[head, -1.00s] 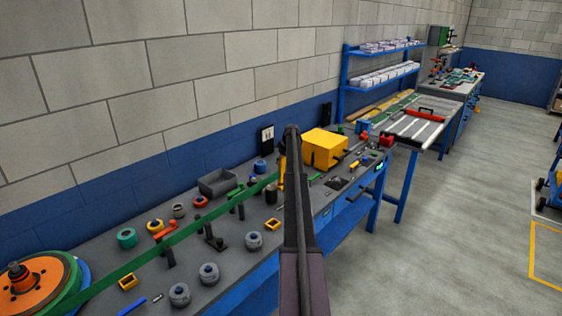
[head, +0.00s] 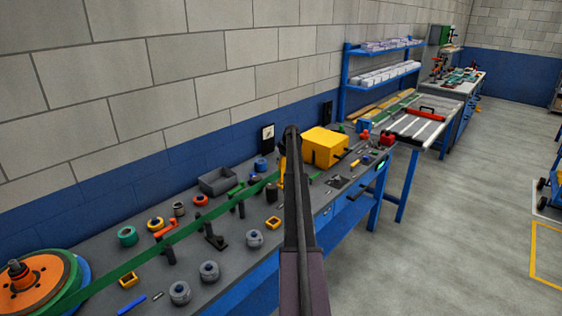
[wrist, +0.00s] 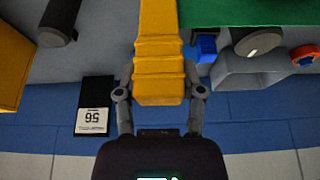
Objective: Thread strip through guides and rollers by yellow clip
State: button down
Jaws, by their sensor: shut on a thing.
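A green strip (head: 155,240) runs from the orange reel (head: 30,288) at the left, along the bench past dark guide posts (head: 168,250), to beside my arm. In the wrist view its green (wrist: 245,12) fills the upper right. The yellow clip (wrist: 158,60) is ribbed and sits between the fingers of my gripper (wrist: 159,98), which is shut on it. In the head view a yellow sliver of the clip (head: 282,170) shows left of my arm, which hides the gripper. The join of clip and strip cannot be made out. A yellow box (head: 324,148) stands just right of my arm.
A grey bin (head: 218,181) stands near the wall, and a white-faced card (wrist: 91,121) is on the wall. Loose grey rolls (head: 209,271) and a yellow square ring (head: 272,222) lie on the bench's front part.

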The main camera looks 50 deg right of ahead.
jog(key=shift+f, duration=0.35)
jog(key=shift+r+p, duration=0.5)
jog(key=shift+r, duration=0.2)
dwell(0.4)
jog(key=shift+f+b, duration=1.5)
jog(key=shift+b, duration=0.05)
dwell(0.7)
jog(key=shift+c, duration=0.6)
grip_release()
jog(key=shift+r, duration=0.1)
notch_tip(320, 180, up, 9)
jog(key=p, duration=0.9)
dwell(0.7)
